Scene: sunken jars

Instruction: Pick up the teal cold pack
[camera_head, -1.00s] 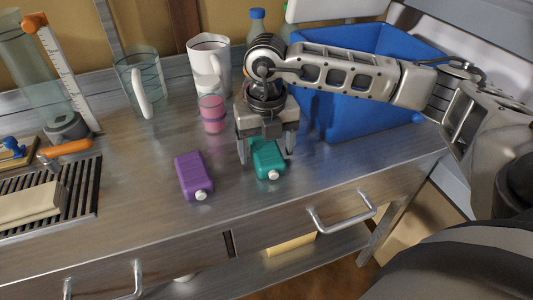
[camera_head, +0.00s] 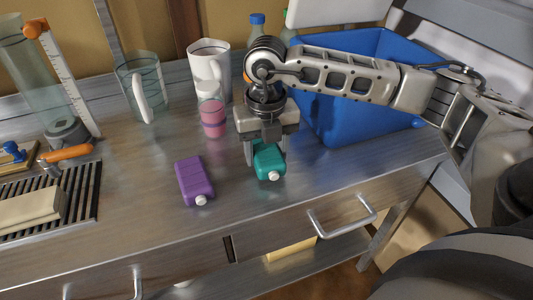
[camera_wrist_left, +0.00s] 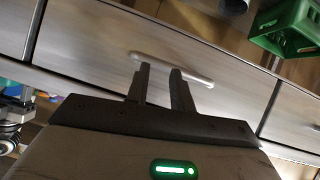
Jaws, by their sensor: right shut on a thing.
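The teal cold pack (camera_head: 268,162) lies on the steel counter with its white cap toward the front edge. My right gripper (camera_head: 266,152) points down over it, with its fingers closed on the pack's two sides. The pack's back end is hidden under the gripper. My left gripper (camera_wrist_left: 158,84) shows in the left wrist view, its two fingers apart with nothing between them, in front of a drawer front with a bar handle (camera_wrist_left: 175,68). It is not in the head view.
A purple pack (camera_head: 194,180) lies left of the teal one. Pink containers (camera_head: 212,117), a white mug (camera_head: 209,62) and a clear jug (camera_head: 140,82) stand behind. A blue bin (camera_head: 350,118) is close on the right. A green crate (camera_wrist_left: 288,28) shows in the left wrist view.

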